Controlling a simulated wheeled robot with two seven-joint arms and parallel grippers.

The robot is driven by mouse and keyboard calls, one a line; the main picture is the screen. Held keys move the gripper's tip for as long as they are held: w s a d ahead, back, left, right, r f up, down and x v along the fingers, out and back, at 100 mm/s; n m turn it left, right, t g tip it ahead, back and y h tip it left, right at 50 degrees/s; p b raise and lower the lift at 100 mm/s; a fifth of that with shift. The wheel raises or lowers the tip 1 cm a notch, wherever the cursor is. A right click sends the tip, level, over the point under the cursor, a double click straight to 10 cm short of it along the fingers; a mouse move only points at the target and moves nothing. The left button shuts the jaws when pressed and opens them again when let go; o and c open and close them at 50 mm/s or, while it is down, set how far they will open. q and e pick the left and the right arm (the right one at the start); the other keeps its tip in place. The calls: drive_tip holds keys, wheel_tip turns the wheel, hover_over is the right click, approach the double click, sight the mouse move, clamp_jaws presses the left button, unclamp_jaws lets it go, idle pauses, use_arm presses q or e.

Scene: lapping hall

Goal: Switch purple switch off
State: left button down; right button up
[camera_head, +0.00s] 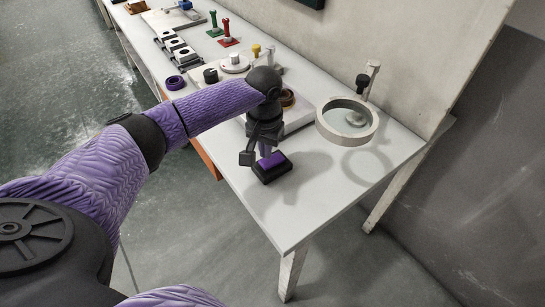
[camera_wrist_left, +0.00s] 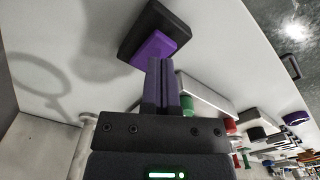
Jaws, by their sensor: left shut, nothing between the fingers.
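The purple switch (camera_head: 271,163) is a purple rocker set in a black base, lying on the white table near its front edge. It also shows in the left wrist view (camera_wrist_left: 156,46), straight ahead of the fingers. My left gripper (camera_head: 265,150) points down at the switch, with its fingertips at or just above the purple rocker; I cannot tell whether they touch. In the left wrist view its two purple fingers (camera_wrist_left: 161,66) are closed together with nothing between them. The fingers hide part of the rocker. My right gripper does not show.
A ring-shaped magnifier (camera_head: 347,138) stands on the table (camera_head: 330,210) right of the switch. Behind my left arm are a purple ring (camera_head: 175,82), grey blocks (camera_head: 177,47), and red (camera_head: 227,31) and green (camera_head: 215,24) handles. The table's front right is clear. A wall (camera_head: 400,45) borders the back.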

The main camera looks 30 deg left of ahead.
sight(266, 162)
use_arm(q)
drive_tip(key=shift+f, duration=0.5)
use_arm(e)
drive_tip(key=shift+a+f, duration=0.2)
use_arm(q)
drive_tip(key=shift+f+b, duration=0.4)
drive_tip(key=shift+f, duration=0.35)
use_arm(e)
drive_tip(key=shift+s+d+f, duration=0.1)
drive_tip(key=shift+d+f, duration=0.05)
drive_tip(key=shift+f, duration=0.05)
use_arm(q)
drive_tip(key=shift+r+p, duration=0.3)
wheel_tip(266, 162, up, 7)
drive_tip(key=p, duration=0.7)
drive_tip(key=shift+f+p, duration=0.15)
drive_tip(key=shift+p, duration=0.25)
drive_tip(key=shift+f, duration=0.15)
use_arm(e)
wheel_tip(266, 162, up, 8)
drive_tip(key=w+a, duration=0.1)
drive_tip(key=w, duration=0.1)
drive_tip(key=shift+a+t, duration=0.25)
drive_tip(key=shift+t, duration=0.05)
